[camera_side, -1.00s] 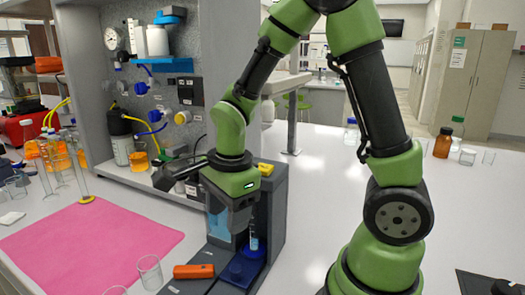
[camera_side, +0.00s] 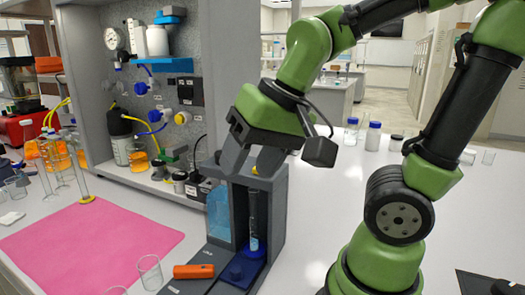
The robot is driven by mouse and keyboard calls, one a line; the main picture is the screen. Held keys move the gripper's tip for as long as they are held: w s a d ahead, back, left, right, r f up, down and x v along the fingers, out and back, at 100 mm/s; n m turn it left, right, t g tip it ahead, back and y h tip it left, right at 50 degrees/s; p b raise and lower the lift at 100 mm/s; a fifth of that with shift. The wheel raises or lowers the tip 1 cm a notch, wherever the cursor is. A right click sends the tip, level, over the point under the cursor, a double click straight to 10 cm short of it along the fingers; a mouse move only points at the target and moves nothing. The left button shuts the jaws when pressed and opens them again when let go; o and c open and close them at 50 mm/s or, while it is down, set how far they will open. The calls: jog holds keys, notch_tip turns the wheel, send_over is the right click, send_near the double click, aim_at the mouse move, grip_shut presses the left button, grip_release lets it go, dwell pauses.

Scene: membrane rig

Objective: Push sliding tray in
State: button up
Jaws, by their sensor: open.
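The sliding tray (camera_side: 206,257) is a dark flat piece sticking out toward the front from the base of the grey rig housing (camera_side: 272,205). A blue round holder (camera_side: 243,268) sits at the housing's foot. A clear tube (camera_side: 253,220) with blue at its lower end stands upright inside the housing, beside a light-blue translucent part (camera_side: 219,213). An orange block (camera_side: 193,271) lies on the tray. My gripper (camera_side: 250,168) is open, above the top of the housing, fingers pointing down. I cannot tell whether it touches the housing.
A pink mat (camera_side: 90,245) covers the bench to the left, with a glass beaker (camera_side: 150,272) near its right front edge. A grey panel (camera_side: 160,100) with valves and gauges stands behind. Capped bottles (camera_side: 373,136) stand at the back right.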

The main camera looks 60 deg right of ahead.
jog(key=n, duration=0.1)
jog(key=s+r+n, duration=0.1)
jog(key=s+n+t, duration=0.1)
jog(key=shift+a+r+n, duration=0.2)
jog(key=shift+r+n, duration=0.1)
jog(key=shift+n, duration=0.1)
jog(key=m+g+h, duration=0.1)
jog(key=m+g, duration=0.5)
jog(key=m, duration=1.9)
send_over(236, 268)
notch_tip(236, 268, down, 18)
jog(key=shift+f, duration=0.1)
notch_tip(236, 268, down, 9)
jog(key=shift+f, duration=0.1)
